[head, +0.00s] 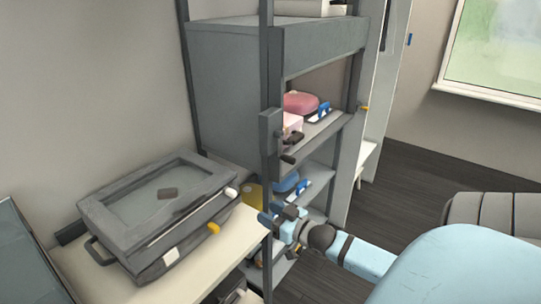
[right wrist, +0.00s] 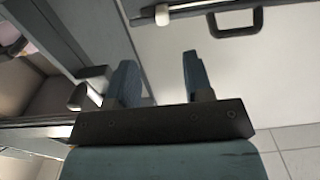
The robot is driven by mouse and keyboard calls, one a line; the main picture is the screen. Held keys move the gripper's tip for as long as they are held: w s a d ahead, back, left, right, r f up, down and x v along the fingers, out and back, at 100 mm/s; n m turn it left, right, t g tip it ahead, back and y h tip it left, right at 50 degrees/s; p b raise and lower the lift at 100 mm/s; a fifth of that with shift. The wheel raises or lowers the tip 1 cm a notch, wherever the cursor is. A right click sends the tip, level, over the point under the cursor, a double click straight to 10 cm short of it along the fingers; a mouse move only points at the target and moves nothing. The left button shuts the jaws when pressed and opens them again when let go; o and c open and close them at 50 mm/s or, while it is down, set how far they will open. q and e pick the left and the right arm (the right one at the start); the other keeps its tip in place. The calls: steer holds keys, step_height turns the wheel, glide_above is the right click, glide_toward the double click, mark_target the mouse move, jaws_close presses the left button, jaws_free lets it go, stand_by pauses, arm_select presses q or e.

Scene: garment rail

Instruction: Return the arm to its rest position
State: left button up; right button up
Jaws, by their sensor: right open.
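My right arm (head: 365,258), light blue with dark joints, comes in from the lower right of the head view. My right gripper (head: 287,215) is in front of the lower shelves, near the grey post and the right edge of the pale table. In the right wrist view the right gripper (right wrist: 160,75) has its two blue-grey fingers apart, with nothing between them. My left gripper is not in view.
A grey case (head: 160,205) with a yellow latch lies on the pale table (head: 220,250) at left. The grey shelf unit (head: 225,90) holds a pink item (head: 300,103) and blue items (head: 287,182). Dark floor (head: 420,170) is open to the right, beside a grey seat-like object (head: 490,212).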

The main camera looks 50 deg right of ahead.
stand_by(0.6)
steer(key=s+a+f+g+p, duration=0.2)
steer(key=s+a+f, duration=0.2)
steer(key=a, duration=0.5)
steer(key=s+a+f+n+g+y+p, duration=0.1)
steer(key=s+a+f+g+p, duration=0.1)
steer(key=s+a, duration=0.4)
steer(key=s+a+f+n+g+p, duration=0.1)
steer(key=s+a+f+g+p, duration=0.2)
steer(key=a, duration=1)
step_height(320, 180, down, 3)
steer(key=shift+s+r+y+p, duration=0.1)
steer(key=shift+s+y+p, duration=0.25)
steer(key=shift+s, duration=0.55)
